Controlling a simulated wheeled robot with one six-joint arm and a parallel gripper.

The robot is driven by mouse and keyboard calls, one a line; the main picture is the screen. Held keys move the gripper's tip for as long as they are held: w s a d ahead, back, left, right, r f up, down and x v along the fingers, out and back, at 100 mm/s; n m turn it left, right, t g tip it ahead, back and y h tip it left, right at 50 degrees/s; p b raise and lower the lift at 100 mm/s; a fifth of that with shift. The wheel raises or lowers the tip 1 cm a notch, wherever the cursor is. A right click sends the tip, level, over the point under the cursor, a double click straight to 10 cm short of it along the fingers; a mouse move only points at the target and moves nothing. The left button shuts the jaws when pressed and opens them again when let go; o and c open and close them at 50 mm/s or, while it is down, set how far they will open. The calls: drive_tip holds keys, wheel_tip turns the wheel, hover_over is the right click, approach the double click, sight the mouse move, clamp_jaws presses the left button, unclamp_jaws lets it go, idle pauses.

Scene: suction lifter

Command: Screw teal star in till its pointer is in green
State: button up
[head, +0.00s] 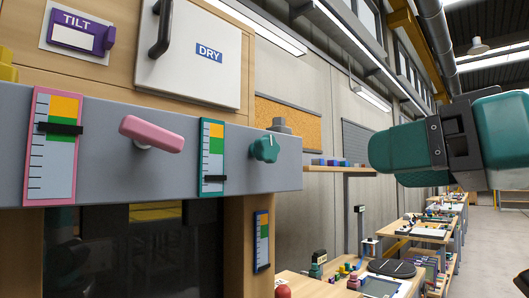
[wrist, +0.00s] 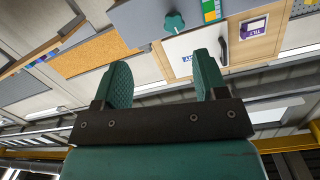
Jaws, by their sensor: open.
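The teal star knob (head: 265,148) sits on the front of the grey panel (head: 245,175), near its right end. Left of it is a teal-framed gauge (head: 213,135) with orange at the top, green below that and a pale scale under the green. Its black pointer (head: 215,179) stands in the pale part, below the green. My gripper (wrist: 162,72) is open and empty in the wrist view. The star knob (wrist: 174,22) shows there well beyond the fingers, apart from them. In the head view my teal and black arm is at the right, away from the knob.
A pink bar handle (head: 152,134) and a pink-framed gauge (head: 52,150) are further left on the panel. Above are a white DRY door (head: 195,50) and a purple TILT switch (head: 80,34). A shelf with blocks (head: 340,168) and benches (head: 430,232) lie right.

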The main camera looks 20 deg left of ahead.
sight(272, 145)
drive_tip(key=shift+n+y, duration=0.3)
drive_tip(key=shift+y, duration=0.2)
drive_tip(key=r+p+x, duration=0.1)
drive_tip(key=p+x, duration=0.1)
drive_tip(key=x, duration=0.3)
drive_tip(key=r+p+x, duration=0.1)
drive_tip(key=p+x, duration=0.2)
drive_tip(key=x, duration=0.3)
drive_tip(key=r+p+x, duration=0.1)
drive_tip(key=p+x, duration=0.2)
drive_tip(key=x, duration=0.2)
drive_tip(key=shift+s+a, duration=0.25)
drive_tip(key=shift+a, duration=0.3)
drive_tip(key=shift+w+a+f, duration=0.1)
drive_tip(key=shift+w+a, duration=0.05)
drive_tip(key=shift+a, duration=0.2)
drive_tip(key=c, duration=0.9)
